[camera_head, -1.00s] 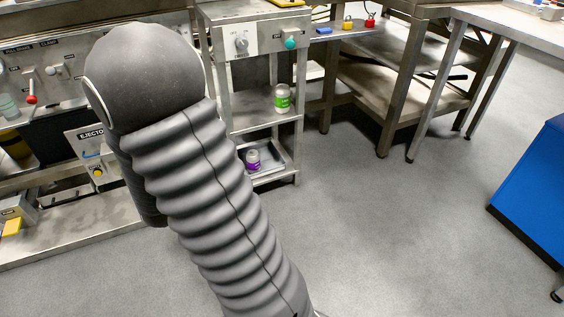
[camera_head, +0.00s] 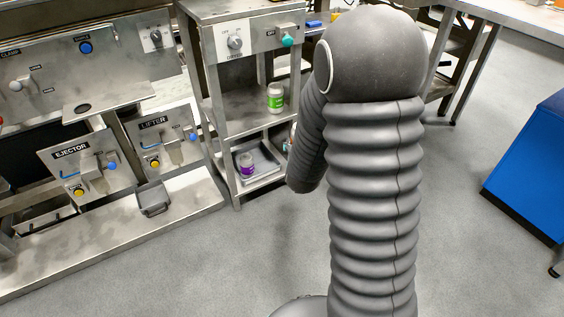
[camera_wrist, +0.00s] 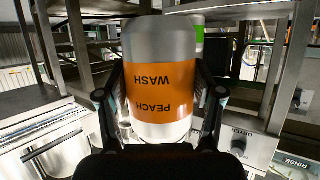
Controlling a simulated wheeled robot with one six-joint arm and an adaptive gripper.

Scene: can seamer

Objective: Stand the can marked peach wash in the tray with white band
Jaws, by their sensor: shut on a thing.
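The can marked peach wash (camera_wrist: 160,85) fills the middle of the wrist view, a pale can with an orange label whose words read upside down. My gripper (camera_wrist: 160,103) is shut on it, with one dark finger on each side. In the head view my arm hides the gripper. A grey tray (camera_head: 270,177) lies on the lower shelf of the rack with a purple-labelled can (camera_head: 246,164) standing in it.
A green-labelled can (camera_head: 275,97) stands on the rack's middle shelf. Ejector (camera_head: 72,165) and lifter (camera_head: 160,140) panels are at left. A blue cabinet (camera_head: 530,165) stands at right. The floor before the rack is clear. Metal shelving flanks the can in the wrist view.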

